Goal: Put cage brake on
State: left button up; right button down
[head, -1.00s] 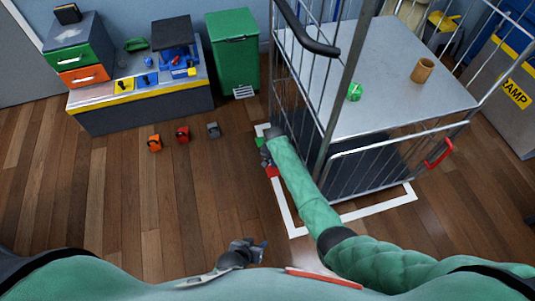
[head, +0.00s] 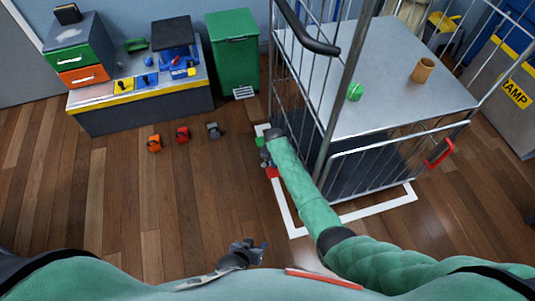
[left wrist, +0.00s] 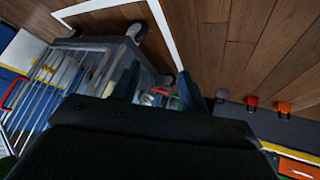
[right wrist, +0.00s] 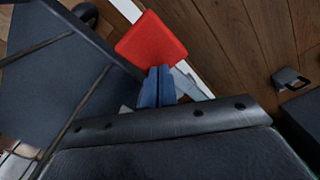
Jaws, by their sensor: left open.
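The roll cage (head: 400,75) stands inside a white floor outline (head: 345,219). At its left side, low down, a red pedal (head: 271,173) and a green pedal (head: 260,142) show beside my right arm. My right gripper (right wrist: 161,85) has its blue fingertips together, with nothing seen between them. In the right wrist view the red pedal (right wrist: 150,45) lies just beyond the fingertips; I cannot tell if they touch it. My left gripper (head: 260,246) is open and empty, low near my body. In the left wrist view its fingers (left wrist: 155,85) are spread apart.
Orange (head: 154,143), red (head: 183,134) and grey (head: 213,130) items lie on the floor at the left. A workbench (head: 145,108) and a green bin (head: 234,52) stand behind. A green ball (head: 354,92) and a brown cup (head: 423,70) are on the cage shelf.

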jog(key=shift+r, duration=0.1)
jog(key=shift+r+p, duration=0.35)
jog(key=shift+p, duration=0.2)
jog(key=shift+r+p, duration=1.35)
jog(key=shift+p, duration=0.15)
jog(key=shift+r+p, duration=0.85)
jog(key=shift+p, duration=0.1)
pick_arm(q)
notch_tip(320, 180, up, 29)
jog(key=a+g+p, duration=0.1)
jog(key=a+g, duration=0.1)
jog(key=g, duration=0.1)
jog(key=shift+s+m+p, duration=0.3)
jog(key=shift+s+p, duration=0.05)
jog(key=shift+s, duration=0.05)
pick_arm(e)
jog(key=shift+r, duration=0.8)
pick_arm(q)
jog(key=shift+d, duration=0.1)
